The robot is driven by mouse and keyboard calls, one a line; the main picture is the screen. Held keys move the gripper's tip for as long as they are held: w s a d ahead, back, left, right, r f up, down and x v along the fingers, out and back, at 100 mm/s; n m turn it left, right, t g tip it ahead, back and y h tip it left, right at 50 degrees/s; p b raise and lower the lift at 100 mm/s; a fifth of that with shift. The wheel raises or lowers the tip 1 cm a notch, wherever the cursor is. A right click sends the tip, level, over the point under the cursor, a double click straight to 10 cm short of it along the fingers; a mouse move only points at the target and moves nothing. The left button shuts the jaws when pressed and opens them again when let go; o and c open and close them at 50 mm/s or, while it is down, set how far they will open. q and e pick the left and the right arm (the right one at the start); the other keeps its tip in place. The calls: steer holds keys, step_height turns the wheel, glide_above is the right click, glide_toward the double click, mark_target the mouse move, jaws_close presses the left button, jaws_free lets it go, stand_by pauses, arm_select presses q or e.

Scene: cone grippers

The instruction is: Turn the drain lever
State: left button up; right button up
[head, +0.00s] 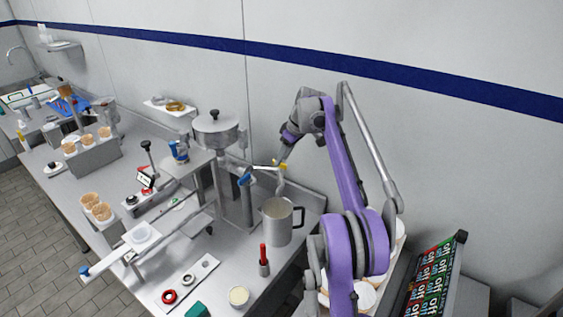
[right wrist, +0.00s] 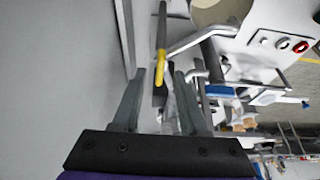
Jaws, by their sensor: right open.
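A thin metal lever with a yellow end (head: 281,164) sticks out beside the round lidded pot (head: 216,130) at the back of the bench. Another handle with a blue end (head: 245,179) is just left of and below it. No label shows which one is the drain lever. My right gripper (head: 284,157) is open close above the yellow end. In the right wrist view my two fingers (right wrist: 161,76) stand apart, with the yellow end (right wrist: 160,68) in line with the gap between their tips. I cannot tell whether they touch it. My left gripper is not in view.
A steel jug (head: 278,222) stands on the bench below my right gripper. A red-handled tool (head: 264,258) is in front of it. The wall is close behind the yellow end. Cones in a holder (head: 95,150) stand at the left.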

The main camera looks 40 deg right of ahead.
steer(key=shift+x, duration=0.9)
steer(key=shift+c, duration=0.3)
steer(key=shift+w, duration=0.1)
jaws_close()
